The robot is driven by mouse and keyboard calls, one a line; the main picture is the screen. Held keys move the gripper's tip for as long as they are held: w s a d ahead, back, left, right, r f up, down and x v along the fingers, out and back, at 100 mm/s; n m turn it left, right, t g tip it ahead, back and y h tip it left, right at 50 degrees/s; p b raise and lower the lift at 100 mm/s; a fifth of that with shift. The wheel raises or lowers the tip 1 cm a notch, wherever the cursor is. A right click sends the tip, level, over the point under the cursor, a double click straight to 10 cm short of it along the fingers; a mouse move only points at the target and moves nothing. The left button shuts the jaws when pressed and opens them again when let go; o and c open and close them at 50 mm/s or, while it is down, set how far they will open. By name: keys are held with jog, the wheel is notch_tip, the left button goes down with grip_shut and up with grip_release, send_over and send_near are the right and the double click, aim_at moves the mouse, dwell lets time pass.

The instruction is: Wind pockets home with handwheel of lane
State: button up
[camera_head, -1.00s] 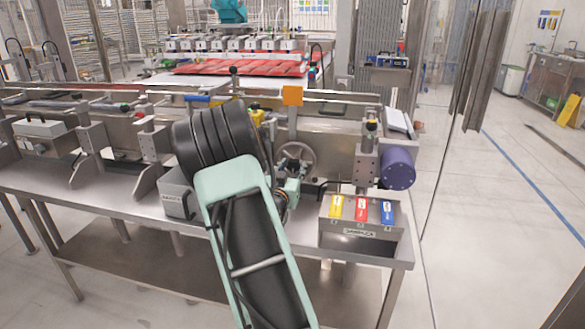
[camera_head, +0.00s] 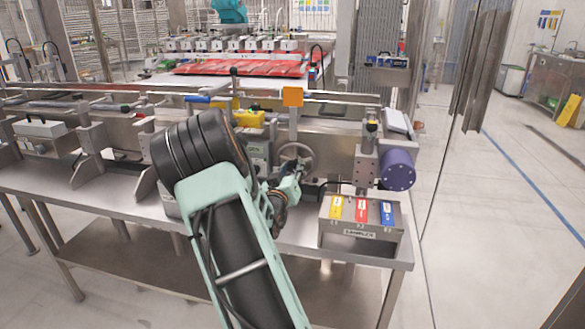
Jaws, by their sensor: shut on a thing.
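A grey handwheel (camera_head: 296,158) is mounted upright on the front of the steel lane (camera_head: 335,155), right of the picture's middle. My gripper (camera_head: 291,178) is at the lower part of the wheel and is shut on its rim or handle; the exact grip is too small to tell. My arm comes up from the bottom and its black elbow hides part of the lane left of the wheel. Red pockets (camera_head: 240,68) lie in a row on the machine behind, under several grey picker heads.
A steel box with yellow, red and blue labels (camera_head: 361,220) stands on the bench, right of the wheel. A purple cylinder (camera_head: 398,170) sticks out above it. An orange block (camera_head: 292,96) tops a post above the wheel. Open floor lies to the right.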

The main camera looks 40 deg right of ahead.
jog(key=n+p, duration=0.1)
jog(key=n, duration=0.3)
jog(key=shift+w+a+n, duration=0.1)
jog(key=shift+n, duration=0.2)
jog(key=n+p, duration=0.1)
jog(key=n, duration=0.2)
jog(key=shift+n, duration=0.4)
jog(key=n, duration=0.3)
jog(key=shift+f+n+p, duration=0.15)
jog(key=shift+n+p, duration=0.15)
jog(key=n, duration=0.3)
jog(key=shift+w+f+n, duration=0.1)
jog(key=shift+n, duration=0.2)
jog(key=n, duration=0.3)
jog(key=shift+f+n, duration=0.1)
jog(key=shift+n, duration=0.2)
jog(key=n+b, duration=0.1)
jog(key=n, duration=0.3)
jog(key=shift+f+n, duration=0.1)
jog(key=shift+n, duration=0.2)
jog(key=n, duration=0.4)
jog(key=shift+b, duration=0.35)
jog(key=shift+s+n, duration=0.2)
jog(key=shift+n, duration=1.7)
